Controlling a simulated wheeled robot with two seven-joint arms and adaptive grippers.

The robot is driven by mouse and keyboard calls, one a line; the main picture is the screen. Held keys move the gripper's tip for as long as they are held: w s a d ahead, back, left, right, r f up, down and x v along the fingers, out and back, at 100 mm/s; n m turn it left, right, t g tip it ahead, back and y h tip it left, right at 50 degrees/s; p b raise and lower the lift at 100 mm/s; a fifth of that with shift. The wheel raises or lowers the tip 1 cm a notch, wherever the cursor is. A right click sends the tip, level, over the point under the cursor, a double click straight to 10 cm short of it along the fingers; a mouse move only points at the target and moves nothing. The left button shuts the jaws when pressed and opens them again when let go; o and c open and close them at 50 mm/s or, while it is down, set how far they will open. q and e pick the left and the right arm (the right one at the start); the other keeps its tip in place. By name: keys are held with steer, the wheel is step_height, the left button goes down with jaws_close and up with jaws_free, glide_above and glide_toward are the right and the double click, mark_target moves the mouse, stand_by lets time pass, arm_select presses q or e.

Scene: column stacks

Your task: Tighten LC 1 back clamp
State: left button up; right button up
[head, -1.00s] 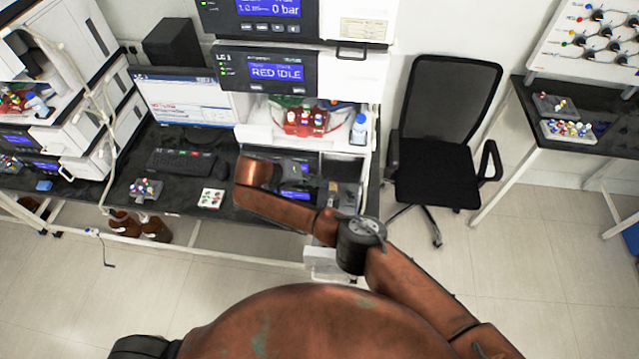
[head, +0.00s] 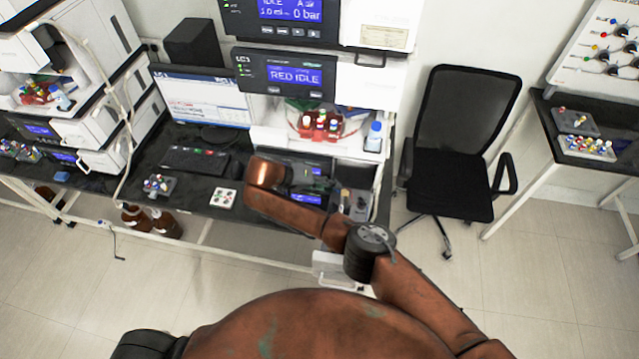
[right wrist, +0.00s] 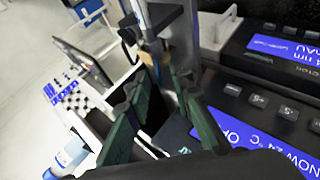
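Just beyond the fingertips is a slim metallic rod with a bluish part (right wrist: 152,48), beside a dark bracket (right wrist: 165,14). This may be the column and clamp; I cannot tell which clamp it is. My left gripper is not in view.
Module fronts with blue displays (right wrist: 283,48) lie close on the right in the right wrist view. A blue-labelled bottle (right wrist: 68,158) is at lower left. In the head view, a black chair (head: 450,185) stands right of the bench, beside open floor.

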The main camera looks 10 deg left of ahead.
steer(key=v, duration=1.1)
steer(key=shift+a, duration=0.15)
steer(key=shift+s+r, duration=0.1)
